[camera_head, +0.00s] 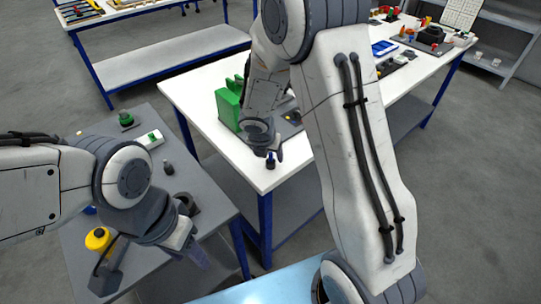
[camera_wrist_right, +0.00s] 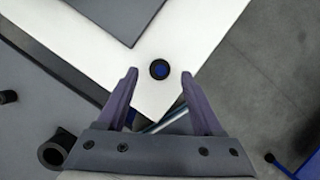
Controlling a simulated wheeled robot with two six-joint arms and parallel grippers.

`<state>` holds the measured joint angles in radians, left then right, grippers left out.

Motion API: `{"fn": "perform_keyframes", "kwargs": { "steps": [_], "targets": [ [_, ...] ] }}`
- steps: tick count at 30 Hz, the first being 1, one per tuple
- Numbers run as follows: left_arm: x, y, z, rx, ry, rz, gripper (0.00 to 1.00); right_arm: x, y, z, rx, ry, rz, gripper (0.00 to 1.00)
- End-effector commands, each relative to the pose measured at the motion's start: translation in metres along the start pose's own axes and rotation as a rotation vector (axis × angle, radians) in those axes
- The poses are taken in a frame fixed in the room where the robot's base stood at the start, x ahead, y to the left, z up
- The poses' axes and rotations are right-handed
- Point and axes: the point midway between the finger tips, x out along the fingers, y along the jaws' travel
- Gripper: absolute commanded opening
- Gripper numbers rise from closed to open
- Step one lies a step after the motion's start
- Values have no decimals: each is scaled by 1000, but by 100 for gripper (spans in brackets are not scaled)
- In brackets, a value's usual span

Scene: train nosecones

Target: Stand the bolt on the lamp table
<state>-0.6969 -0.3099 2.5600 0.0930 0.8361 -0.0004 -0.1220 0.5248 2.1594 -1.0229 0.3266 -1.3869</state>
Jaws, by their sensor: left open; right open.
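A small dark piece with a blue centre, which looks like the bolt (camera_head: 270,161), stands near the front corner of the white table (camera_head: 215,77). In the right wrist view the bolt (camera_wrist_right: 159,69) is seen from above, as a black ring around blue, near the line between the fingertips. My right gripper (camera_head: 266,147) is open just above it; I cannot tell whether it touches. My left gripper (camera_head: 193,252) is open and empty over the right front part of the grey table (camera_head: 205,190), which carries a yellow lamp-like object (camera_head: 98,239).
A green block (camera_head: 229,108) stands on the white table behind my right gripper. A light blue surface (camera_head: 270,284) lies in front.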

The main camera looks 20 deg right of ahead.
Motion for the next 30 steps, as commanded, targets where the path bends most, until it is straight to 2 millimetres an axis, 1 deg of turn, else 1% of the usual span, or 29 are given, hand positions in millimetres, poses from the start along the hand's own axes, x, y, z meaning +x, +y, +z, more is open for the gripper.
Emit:
{"fn": "perform_keyframes", "kwargs": {
  "steps": [1, 6, 9, 14, 17, 20, 22, 23, 24, 26, 27, 30],
  "targets": [
    [-10, 1, -1, 0, 0, 0, 50, -18, 1, 2, -1, -2, 4, 68],
    [-22, 2, -1, 0, 0, 0, 50, -53, 1, 2, -1, -2, 3, 68],
    [-26, 2, -1, 0, 0, 0, 50, -67, 1, 1, -1, -1, 2, 68],
    [-29, 2, -2, 0, 0, 0, 50, -80, 0, 0, 4, 0, 1, 68],
    [-30, 2, -2, 0, 0, 0, 50, -94, 2, -8, 83, 6, 4, 68],
    [-29, 2, -2, 0, 0, 0, 50, -120, 3, -29, 302, 29, 7, 68],
    [-29, 2, -2, 0, 0, 0, 50, -146, 0, -54, 532, 64, 3, 68],
    [-29, 2, -2, 0, 0, 0, 50, -158, -2, -66, 639, 84, -3, 68],
    [-29, 2, -2, 0, 0, 0, 50, -173, -5, -84, 785, 115, -15, 68],
    [-29, 2, -2, 0, 0, 0, 50, -194, -12, -112, 1000, 167, -45, 68],
    [-29, 2, -2, 0, 0, 0, 50, -207, -18, -130, 1134, 202, -73, 68],
    [-29, 2, -2, 0, 0, 0, 50, -233, -34, -170, 1421, 283, -161, 68]
  ]
}}
